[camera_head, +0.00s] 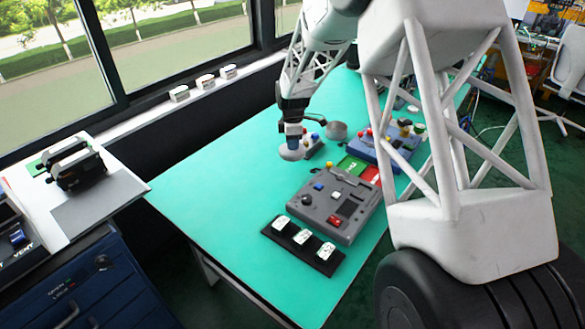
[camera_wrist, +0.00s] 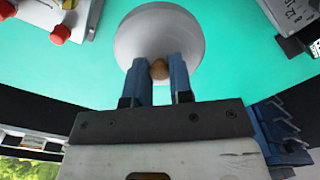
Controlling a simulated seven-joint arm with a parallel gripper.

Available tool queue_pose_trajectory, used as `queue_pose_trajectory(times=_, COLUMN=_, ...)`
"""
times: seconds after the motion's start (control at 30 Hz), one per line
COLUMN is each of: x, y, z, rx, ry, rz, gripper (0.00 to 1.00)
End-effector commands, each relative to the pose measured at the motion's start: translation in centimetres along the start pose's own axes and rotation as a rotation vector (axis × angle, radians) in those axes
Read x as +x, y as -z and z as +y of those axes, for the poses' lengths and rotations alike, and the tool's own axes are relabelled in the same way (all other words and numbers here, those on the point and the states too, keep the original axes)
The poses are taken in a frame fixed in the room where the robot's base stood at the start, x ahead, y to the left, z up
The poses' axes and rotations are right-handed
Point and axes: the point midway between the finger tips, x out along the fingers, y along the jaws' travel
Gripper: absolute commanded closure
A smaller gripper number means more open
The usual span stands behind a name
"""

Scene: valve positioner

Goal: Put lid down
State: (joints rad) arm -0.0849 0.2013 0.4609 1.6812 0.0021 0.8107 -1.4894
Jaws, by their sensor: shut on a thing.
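The lid is a round pale grey disc with a small brown knob. In the wrist view the lid (camera_wrist: 158,28) fills the top middle, and my gripper (camera_wrist: 160,72) has its two blue fingers shut on the knob. In the head view the lid (camera_head: 291,152) hangs below my gripper (camera_head: 293,134) at the left of the devices, over the green table. I cannot tell how high it is above the table. A grey round pot-like thing (camera_head: 337,130) stands just to the right and behind; its top is too small to make out.
A small box with buttons (camera_head: 311,146) is close beside the lid. A grey control panel (camera_head: 333,203), a blue box (camera_head: 384,149) and a black strip with white blocks (camera_head: 302,242) lie to the right and front. The green table (camera_head: 215,190) is clear at the left.

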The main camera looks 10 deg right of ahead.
Motion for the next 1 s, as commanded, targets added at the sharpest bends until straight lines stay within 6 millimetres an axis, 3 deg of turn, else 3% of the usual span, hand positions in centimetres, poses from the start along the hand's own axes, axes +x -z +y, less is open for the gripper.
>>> queue_pose_trajectory(times=0.4, x=5.1, y=0.0, z=0.1, rx=0.000, ry=0.001, rz=0.000, gripper=1.00)
queue_pose_trajectory(times=0.87, x=5.8, y=0.0, z=0.1, rx=0.000, ry=0.001, rz=0.000, gripper=1.00)
queue_pose_trajectory(times=1.0, x=6.9, y=0.0, z=0.0, rx=0.000, ry=0.002, rz=0.000, gripper=1.00)
